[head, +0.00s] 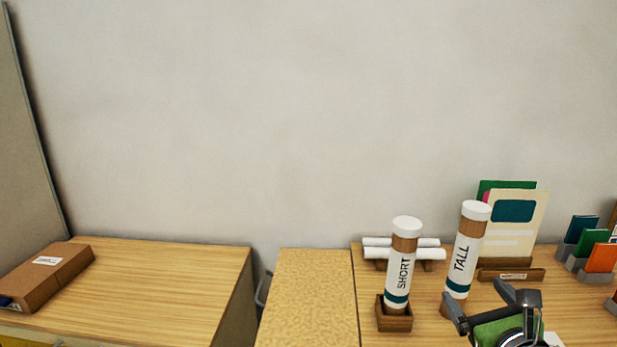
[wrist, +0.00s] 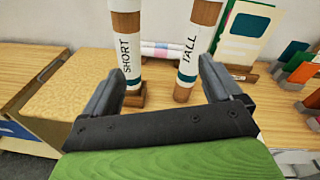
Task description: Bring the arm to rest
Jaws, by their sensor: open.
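My gripper (head: 482,304) is at the lower right of the head view, open, in front of the tubes. In the wrist view its two dark fingers (wrist: 162,72) are spread wide with nothing held between them. The tube labelled SHORT (head: 400,265) has a white cap and stands in a square wooden holder (head: 394,319). The tube labelled TALL (head: 466,252) stands to its right, leaning slightly right in the picture; I cannot tell whether a holder is under it. In the wrist view, SHORT (wrist: 126,45) and TALL (wrist: 196,45) both appear beyond the fingers, apart from them.
White paper rolls (head: 405,252) lie on a rack behind the tubes. Cards stand in a wooden holder (head: 510,275), with grey card bins (head: 587,267) farther right. A speckled tan surface (head: 305,300) adjoins on the left. A brown box (head: 47,275) lies on the far-left table.

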